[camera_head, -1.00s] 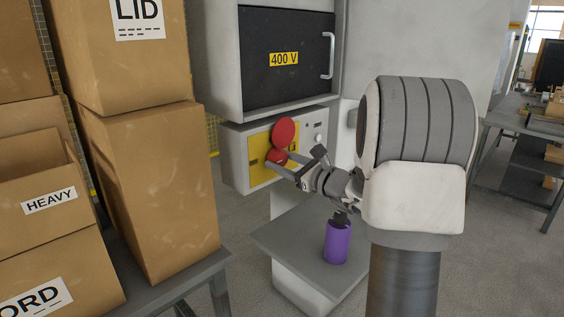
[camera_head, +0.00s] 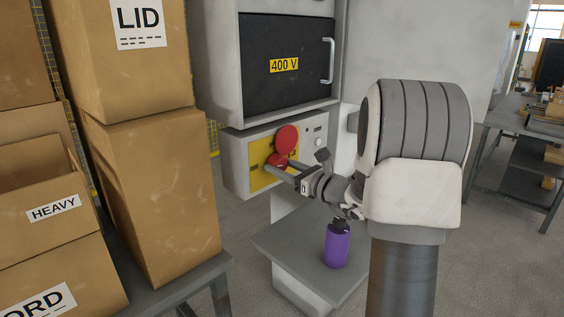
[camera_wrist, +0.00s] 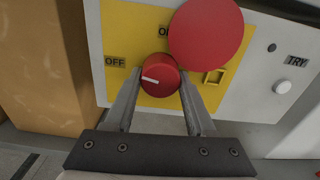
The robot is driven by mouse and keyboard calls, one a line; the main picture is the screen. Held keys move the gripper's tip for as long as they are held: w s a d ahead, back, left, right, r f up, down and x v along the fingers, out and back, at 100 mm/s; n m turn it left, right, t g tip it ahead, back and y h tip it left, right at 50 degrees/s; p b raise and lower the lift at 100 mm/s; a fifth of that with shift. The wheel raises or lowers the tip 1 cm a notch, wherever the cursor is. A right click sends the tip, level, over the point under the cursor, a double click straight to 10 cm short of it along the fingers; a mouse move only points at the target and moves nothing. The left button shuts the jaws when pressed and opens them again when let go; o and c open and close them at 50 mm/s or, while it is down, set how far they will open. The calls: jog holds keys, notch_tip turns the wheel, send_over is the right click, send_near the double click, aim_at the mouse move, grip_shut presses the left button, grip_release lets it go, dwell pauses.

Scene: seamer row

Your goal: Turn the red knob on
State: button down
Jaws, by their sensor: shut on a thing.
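The red knob (camera_wrist: 158,76) sits on a yellow plate (camera_wrist: 117,45) on the light panel. A white line on it points left, a little below the OFF label (camera_wrist: 115,62). A label starting with O shows above it, partly hidden by a larger red disc (camera_wrist: 207,32). My gripper (camera_wrist: 160,100) is shut on the knob, one finger on each side. In the head view the knob (camera_head: 277,160) is just below the red disc (camera_head: 287,138), and my gripper (camera_head: 275,168) reaches it from the lower right.
A white button (camera_wrist: 282,87) beside the TRY label is on the panel's right. A dark 400 V door (camera_head: 285,90) is above. A purple bottle (camera_head: 337,245) stands on a grey ledge (camera_head: 285,245) below my wrist. Stacked cardboard boxes (camera_head: 155,180) fill the left.

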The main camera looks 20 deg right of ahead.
jog(key=m+p, duration=0.4)
jog(key=shift+r+m+p, duration=0.2)
jog(key=shift+m+p, duration=0.1)
jog(key=shift+p, duration=0.05)
jog(key=m+p, duration=0.3)
jog(key=p, duration=0.1)
jog(key=shift+s+a+r+m, duration=0.1)
jog(key=shift+a+m, duration=0.05)
jog(key=shift+m, duration=0.25)
jog(key=m+p, duration=0.4)
jog(key=p, duration=0.1)
jog(key=shift+p, duration=0.4)
jog(key=m+p, duration=0.3)
jog(key=shift+a, duration=0.1)
jog(key=shift+f, duration=0.2)
jog(key=c, duration=0.5)
grip_release()
jog(key=v, duration=1.7)
jog(key=shift+s+r, duration=0.1)
jog(key=shift+s, duration=0.15)
